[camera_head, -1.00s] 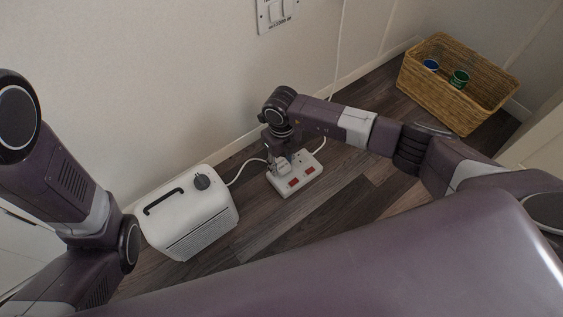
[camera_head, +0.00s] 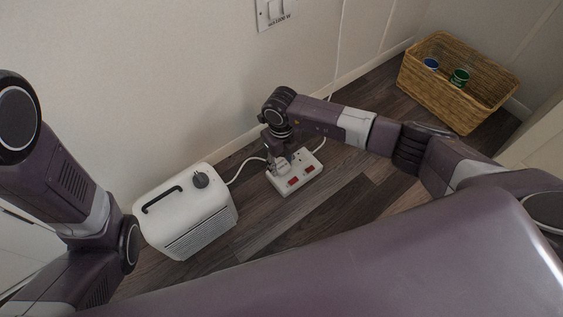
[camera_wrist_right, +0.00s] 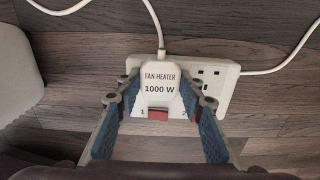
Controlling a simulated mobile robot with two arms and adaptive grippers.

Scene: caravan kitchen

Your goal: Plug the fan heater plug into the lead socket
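The white fan heater plug (camera_wrist_right: 160,88), labelled "FAN HEATER 1000 W", sits straight over the left socket of the white extension lead (camera_wrist_right: 228,72). It looks flush with the lead's face, though its pins are hidden. The lead's other socket (camera_wrist_right: 207,76) is empty. The lead also shows on the floor in the head view (camera_head: 312,172). My right gripper (camera_wrist_right: 159,92) has its blue-padded fingers on both sides of the plug, open with narrow gaps. It shows from above in the head view (camera_head: 278,162). My left gripper is not in view; only my left arm shows.
The white fan heater (camera_head: 186,212) stands left of the lead, its cable (camera_head: 240,172) running to the plug. The wall is close behind. A wicker basket (camera_head: 440,95) with blue and green items stands at the far right. Bare floor lies in front of the lead.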

